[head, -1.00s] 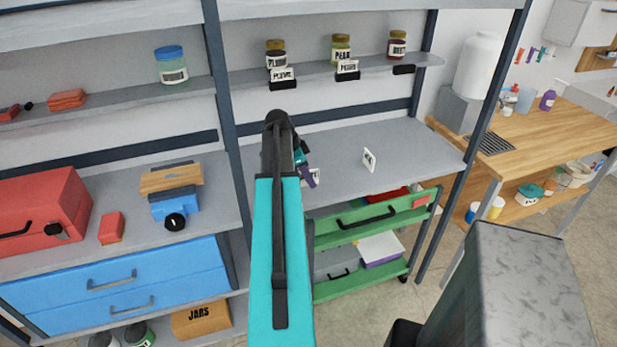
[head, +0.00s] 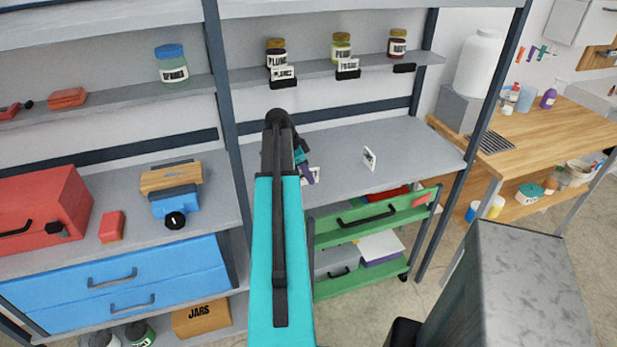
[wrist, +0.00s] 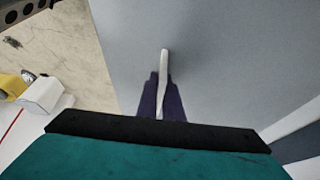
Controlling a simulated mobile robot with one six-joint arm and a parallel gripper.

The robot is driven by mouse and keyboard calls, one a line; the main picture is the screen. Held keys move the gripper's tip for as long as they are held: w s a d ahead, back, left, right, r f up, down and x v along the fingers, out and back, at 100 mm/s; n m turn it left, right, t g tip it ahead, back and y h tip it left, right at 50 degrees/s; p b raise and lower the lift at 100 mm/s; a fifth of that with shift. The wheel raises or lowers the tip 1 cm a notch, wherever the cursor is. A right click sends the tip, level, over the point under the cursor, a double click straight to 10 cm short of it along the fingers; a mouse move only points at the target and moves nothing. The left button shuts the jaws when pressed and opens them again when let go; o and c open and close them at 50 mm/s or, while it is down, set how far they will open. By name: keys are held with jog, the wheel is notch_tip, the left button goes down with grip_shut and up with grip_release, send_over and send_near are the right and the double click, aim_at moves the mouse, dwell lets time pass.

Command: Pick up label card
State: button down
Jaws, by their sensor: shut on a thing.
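A white label card (wrist: 164,62) shows edge-on in the wrist view, between the purple fingers of my gripper (wrist: 161,98). My gripper is shut on this card, just over the grey shelf surface. In the head view my gripper (head: 307,176) is small and partly hidden behind my arm, with a bit of the white card (head: 316,175) at its side. A second white label card (head: 369,158) with dark print stands on the same shelf to the right, apart from my gripper. I cannot tell whether the held card touches the shelf.
The grey shelf (head: 415,150) is mostly bare. Above it, a narrow ledge (head: 315,73) holds several jars and two label cards in black holders. A dark upright post (head: 228,110) stands left of my arm. A green drawer unit (head: 370,222) is below.

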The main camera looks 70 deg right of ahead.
jog(key=shift+r, duration=0.15)
jog(key=shift+r+b, duration=0.85)
jog(key=shift+r, duration=0.7)
jog(key=s+a+r+b, duration=0.1)
jog(key=s+a+b, duration=0.1)
jog(key=s+a, duration=0.2)
jog(key=s+a+b, duration=0.1)
jog(key=s+a, duration=0.3)
jog(key=a, duration=0.5)
jog(key=shift+a+r+b, duration=0.35)
jog(key=shift+a, duration=0.05)
jog(key=shift+s, duration=0.1)
jog(key=shift+s, duration=0.1)
